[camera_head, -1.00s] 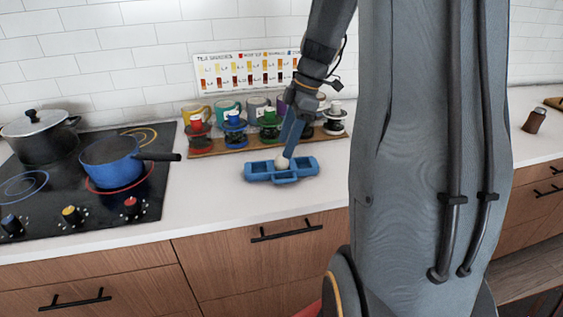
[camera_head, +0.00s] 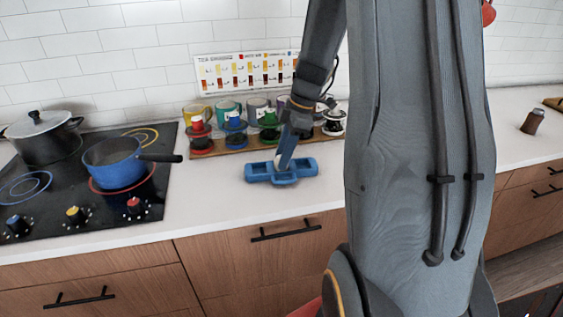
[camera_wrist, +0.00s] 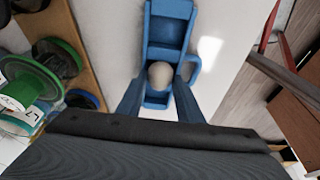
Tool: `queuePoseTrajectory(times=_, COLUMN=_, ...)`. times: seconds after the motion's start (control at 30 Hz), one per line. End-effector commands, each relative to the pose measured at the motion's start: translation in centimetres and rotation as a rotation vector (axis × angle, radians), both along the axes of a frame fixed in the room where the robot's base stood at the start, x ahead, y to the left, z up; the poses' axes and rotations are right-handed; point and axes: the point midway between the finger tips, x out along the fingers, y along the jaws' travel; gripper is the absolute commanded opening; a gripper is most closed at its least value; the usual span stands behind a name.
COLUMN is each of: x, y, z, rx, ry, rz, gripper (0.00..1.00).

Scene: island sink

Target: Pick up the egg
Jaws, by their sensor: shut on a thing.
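The egg (camera_wrist: 160,75) is pale and rounded. In the wrist view it sits between the two blue fingers of my gripper (camera_wrist: 158,88), over the blue tray (camera_wrist: 166,8). In the head view my gripper (camera_head: 281,166) points down into the middle of the blue tray (camera_head: 305,168) on the white counter, and the egg is mostly hidden behind the fingers. The gripper is shut on the egg. I cannot tell whether the egg still touches the tray.
A wooden rack (camera_head: 205,150) with several colored mugs and tea holders stands just behind the tray. A stove with a blue saucepan (camera_head: 112,165) and a dark pot (camera_head: 45,137) is at the left. A small brown jar (camera_head: 533,121) is at the far right. The counter in front of the tray is clear.

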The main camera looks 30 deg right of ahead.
Motion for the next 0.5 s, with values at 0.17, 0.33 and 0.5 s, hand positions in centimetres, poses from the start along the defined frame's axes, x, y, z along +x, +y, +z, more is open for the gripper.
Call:
queuePoseTrajectory(times=0.17, x=0.1, y=0.0, z=0.7, rx=-0.001, ry=-0.003, rz=-0.001, gripper=0.25)
queuePoseTrajectory(times=0.33, x=0.2, y=-0.1, z=3.4, rx=-0.003, ry=-0.006, rz=0.000, gripper=0.25)
queuePoseTrajectory(times=0.5, x=0.2, y=-0.1, z=6.7, rx=-0.003, ry=-0.005, rz=0.001, gripper=0.25)
